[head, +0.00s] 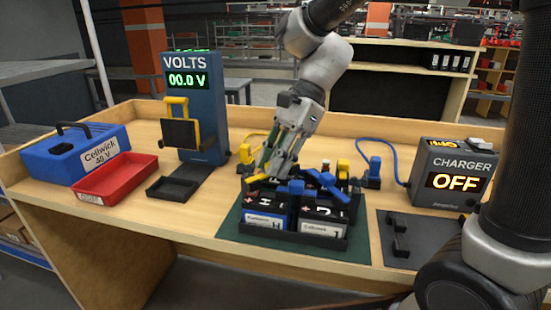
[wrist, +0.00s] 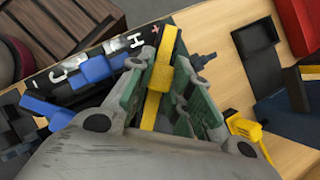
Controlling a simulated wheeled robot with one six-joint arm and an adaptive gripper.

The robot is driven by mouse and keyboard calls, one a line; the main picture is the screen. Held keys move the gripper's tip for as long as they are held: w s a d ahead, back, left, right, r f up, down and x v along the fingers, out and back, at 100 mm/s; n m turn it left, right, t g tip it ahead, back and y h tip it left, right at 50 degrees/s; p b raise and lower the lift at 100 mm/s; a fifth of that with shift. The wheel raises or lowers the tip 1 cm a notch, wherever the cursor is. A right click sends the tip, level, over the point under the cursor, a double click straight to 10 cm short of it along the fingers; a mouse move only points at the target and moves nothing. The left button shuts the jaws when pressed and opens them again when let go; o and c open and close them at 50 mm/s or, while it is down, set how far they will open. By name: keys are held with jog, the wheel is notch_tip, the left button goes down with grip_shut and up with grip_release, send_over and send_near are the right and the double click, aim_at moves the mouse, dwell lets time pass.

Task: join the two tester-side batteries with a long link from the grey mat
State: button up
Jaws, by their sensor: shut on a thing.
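My gripper (head: 270,174) is shut on a yellow link (head: 256,179), a flat bar between its green-padded fingers; the link (wrist: 166,60) also shows in the wrist view. It is over the left side of the battery group, near the blue-labelled battery marked H (head: 264,222). I cannot tell whether it touches a terminal. Beside it stands a white-labelled battery marked J (head: 322,228). Blue pieces (head: 325,182) lie across the battery tops. My gripper partly hides the batteries behind. The grey mat (head: 388,255) at right holds dark small blocks (head: 400,245).
The blue tester (head: 205,110) reads 00.0 V at left, beside a red tray (head: 115,177) and a blue Cellwick case (head: 75,152). The charger (head: 452,172) at right shows OFF. A blue plug (head: 373,172) with its cable stands behind the batteries. The front table edge is close.

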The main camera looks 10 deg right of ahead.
jog(key=shift+f, duration=0.55)
jog(key=o, duration=1)
jog(key=v, duration=1.2)
